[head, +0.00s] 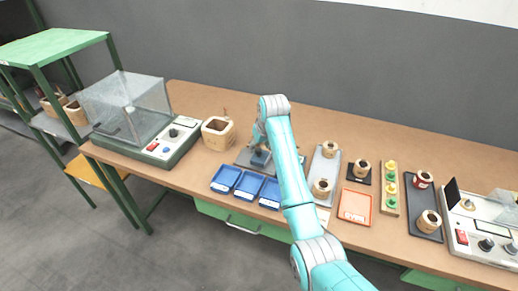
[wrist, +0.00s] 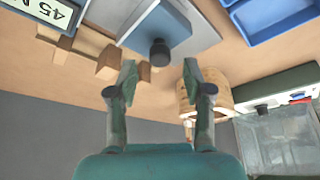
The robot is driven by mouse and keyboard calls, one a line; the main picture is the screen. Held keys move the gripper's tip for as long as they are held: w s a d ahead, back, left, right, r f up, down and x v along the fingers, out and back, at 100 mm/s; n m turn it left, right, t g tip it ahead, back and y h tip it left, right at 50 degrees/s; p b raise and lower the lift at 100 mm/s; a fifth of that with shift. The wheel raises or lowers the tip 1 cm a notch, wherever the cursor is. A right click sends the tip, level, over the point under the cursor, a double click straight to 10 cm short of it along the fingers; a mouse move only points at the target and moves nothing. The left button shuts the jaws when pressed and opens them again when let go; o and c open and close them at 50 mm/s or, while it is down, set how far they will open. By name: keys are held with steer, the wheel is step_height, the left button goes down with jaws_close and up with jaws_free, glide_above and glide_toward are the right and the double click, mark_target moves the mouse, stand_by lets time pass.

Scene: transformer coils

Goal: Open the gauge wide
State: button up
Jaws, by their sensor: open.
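What seems to be the gauge (wrist: 165,25) shows at the top of the wrist view as a pale grey-blue block with a round dark knob (wrist: 159,52). In the head view a blue block on a grey plate (head: 244,158), likely the same gauge, is partly hidden by my arm. My gripper (wrist: 158,72) is open and empty, its two fingers apart on either side of the knob in the picture. I cannot tell how near the fingertips are to the knob. A panel with upside-down characters (wrist: 45,10) is cut off at the upper left.
Three blue trays (head: 248,186) stand at the table's front edge, left of my arm. A clear-covered machine (head: 127,105) is at the left. Coils and trays fill the right side.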

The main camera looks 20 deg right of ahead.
mark_target(261, 156)
steer(key=shift+x, duration=1.4)
jaws_close()
